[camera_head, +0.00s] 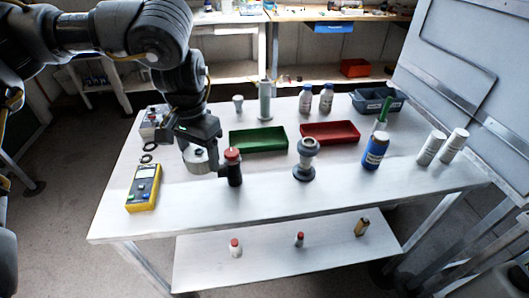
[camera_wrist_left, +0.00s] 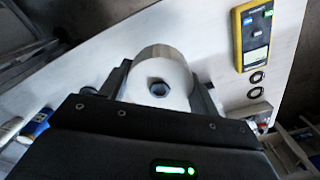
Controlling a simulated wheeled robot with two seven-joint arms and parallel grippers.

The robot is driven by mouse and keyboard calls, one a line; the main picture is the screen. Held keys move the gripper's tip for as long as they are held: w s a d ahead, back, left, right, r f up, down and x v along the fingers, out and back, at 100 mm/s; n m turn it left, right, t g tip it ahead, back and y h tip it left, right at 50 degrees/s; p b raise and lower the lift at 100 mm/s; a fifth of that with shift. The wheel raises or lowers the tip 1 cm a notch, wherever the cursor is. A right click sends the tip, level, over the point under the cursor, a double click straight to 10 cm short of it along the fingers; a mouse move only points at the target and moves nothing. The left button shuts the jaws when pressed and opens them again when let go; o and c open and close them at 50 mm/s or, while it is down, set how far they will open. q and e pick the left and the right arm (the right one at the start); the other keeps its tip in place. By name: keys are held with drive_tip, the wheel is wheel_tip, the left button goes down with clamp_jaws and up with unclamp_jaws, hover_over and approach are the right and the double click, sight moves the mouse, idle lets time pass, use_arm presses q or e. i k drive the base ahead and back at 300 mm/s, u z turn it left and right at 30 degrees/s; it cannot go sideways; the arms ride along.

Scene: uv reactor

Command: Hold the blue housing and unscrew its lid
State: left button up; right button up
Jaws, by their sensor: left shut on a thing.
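My left gripper (camera_head: 200,143) is shut on a pale grey, round, short cylinder (camera_head: 199,160) at the table's left middle. In the left wrist view the same cylinder (camera_wrist_left: 160,72) sits between the two fingers (camera_wrist_left: 160,88), with a dark round fitting in its middle. I cannot tell whether it touches the table. A blue cylinder with a pale label (camera_head: 375,151) stands upright at the right. I cannot tell which piece is the housing. My right gripper is out of view.
A dark red-capped cylinder (camera_head: 234,171) stands close right of the held piece. A yellow meter (camera_head: 144,187) lies to its left. Green (camera_head: 258,139) and red (camera_head: 330,132) trays lie behind. White bottles (camera_head: 430,148) stand far right. The front edge strip is mostly clear.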

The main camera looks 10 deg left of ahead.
sight(373, 156)
drive_tip(key=k, duration=1.05)
drive_tip(key=z, duration=0.7)
drive_tip(key=i, duration=1.55)
drive_tip(key=u, duration=0.8)
drive_tip(key=i, duration=0.65)
drive_tip(key=u, duration=0.55)
